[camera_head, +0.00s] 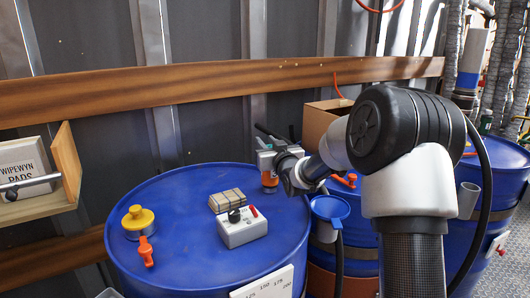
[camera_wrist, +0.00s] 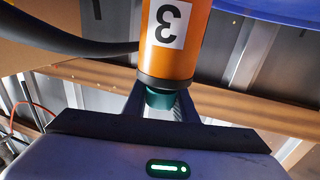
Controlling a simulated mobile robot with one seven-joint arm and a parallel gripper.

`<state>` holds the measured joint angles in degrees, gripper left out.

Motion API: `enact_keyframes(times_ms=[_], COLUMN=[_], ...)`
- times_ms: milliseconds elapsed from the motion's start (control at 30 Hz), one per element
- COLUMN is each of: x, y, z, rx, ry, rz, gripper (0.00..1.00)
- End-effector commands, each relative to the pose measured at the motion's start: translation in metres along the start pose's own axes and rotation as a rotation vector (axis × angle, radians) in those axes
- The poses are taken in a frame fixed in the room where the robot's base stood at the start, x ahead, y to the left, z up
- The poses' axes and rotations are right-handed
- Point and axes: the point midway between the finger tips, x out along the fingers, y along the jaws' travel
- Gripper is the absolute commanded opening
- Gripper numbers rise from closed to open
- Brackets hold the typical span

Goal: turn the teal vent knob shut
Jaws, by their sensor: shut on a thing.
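An orange canister (camera_wrist: 178,45) with a white label marked 3 fills the upper middle of the wrist view, upside down there. A black collar sits at its end, and the teal vent knob (camera_wrist: 161,99) sticks out beyond the collar. My gripper (camera_wrist: 163,108) has its two fingers on either side of the knob and is shut on it. In the head view, part of the orange canister (camera_head: 269,181) shows below my gripper (camera_head: 272,158) at the far right of the blue drum.
The blue drum (camera_head: 180,268) carries a yellow-capped fitting (camera_head: 137,219), an orange valve handle (camera_head: 146,251), a grey control box (camera_head: 242,228) and a tan block (camera_head: 227,201). A blue funnel (camera_head: 330,208) and a cardboard box (camera_head: 318,120) are near my arm. A black hose (camera_wrist: 70,38) runs beside the canister.

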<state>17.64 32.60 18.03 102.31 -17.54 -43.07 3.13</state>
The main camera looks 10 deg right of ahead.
Motion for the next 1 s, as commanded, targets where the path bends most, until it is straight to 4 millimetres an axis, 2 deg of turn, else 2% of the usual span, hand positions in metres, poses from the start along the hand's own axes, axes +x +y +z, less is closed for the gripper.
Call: enact_keyframes(times_ms=[267,300,400,767,867,1000], x=[0.000,0.000,0.000,-0.003,-0.014,-0.042], y=[-0.001,-0.001,-0.001,0.000,0.000,0.000], z=[0.000,0.000,0.000,-0.001,-0.002,-0.002], rx=[0.002,0.002,0.002,0.001,0.000,0.000], ry=[-0.003,-0.003,-0.003,-0.002,-0.003,-0.003], rz=[0.003,0.003,0.003,0.003,0.004,0.004], gripper=[0.03,0.27,0.44,0.44,0.44,0.44])
